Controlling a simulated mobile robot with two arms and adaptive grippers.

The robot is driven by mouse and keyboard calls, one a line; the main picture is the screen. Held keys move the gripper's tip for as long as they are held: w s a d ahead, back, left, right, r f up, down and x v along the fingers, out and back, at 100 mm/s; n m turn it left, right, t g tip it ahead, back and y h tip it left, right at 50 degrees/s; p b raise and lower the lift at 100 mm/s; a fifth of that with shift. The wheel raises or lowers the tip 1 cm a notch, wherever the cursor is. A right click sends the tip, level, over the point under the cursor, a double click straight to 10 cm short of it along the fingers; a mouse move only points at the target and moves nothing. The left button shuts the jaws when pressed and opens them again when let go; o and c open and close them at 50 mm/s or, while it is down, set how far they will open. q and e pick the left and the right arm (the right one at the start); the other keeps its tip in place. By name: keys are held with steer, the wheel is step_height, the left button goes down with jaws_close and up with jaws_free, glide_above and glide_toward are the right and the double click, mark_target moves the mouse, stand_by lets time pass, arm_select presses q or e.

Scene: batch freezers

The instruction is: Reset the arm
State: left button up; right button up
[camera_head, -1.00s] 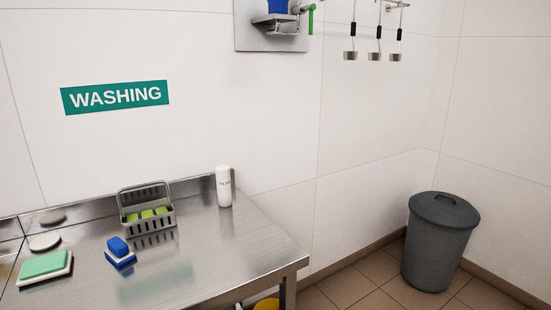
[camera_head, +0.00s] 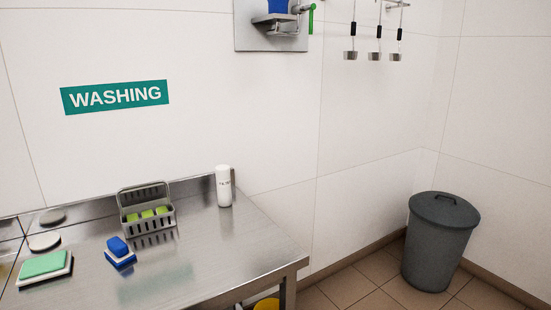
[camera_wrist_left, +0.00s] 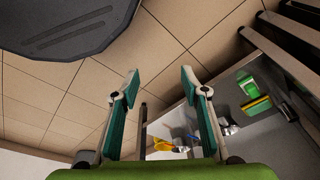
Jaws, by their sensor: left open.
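My left gripper (camera_wrist_left: 158,88) shows in the left wrist view with its two green-padded fingers apart and nothing between them. Beyond the fingers are brown floor tiles (camera_wrist_left: 55,92). Neither of my arms shows in the head view, and my right gripper is in neither view.
The head view shows a steel table (camera_head: 205,255) with a caddy (camera_head: 170,216) of green sponges, a blue brush (camera_head: 119,249), a green sponge (camera_head: 45,264) and a white bottle (camera_head: 224,187). A grey bin (camera_head: 440,245) stands at right, with bare floor between.

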arm_select(q)
steer(key=s+a+f+g, duration=0.1)
steer(key=s+a+f, duration=0.2)
steer(key=s+f, duration=1)
steer(key=s, duration=0.2)
steer(key=shift+s, duration=0.35)
steer(key=shift+f, duration=0.1)
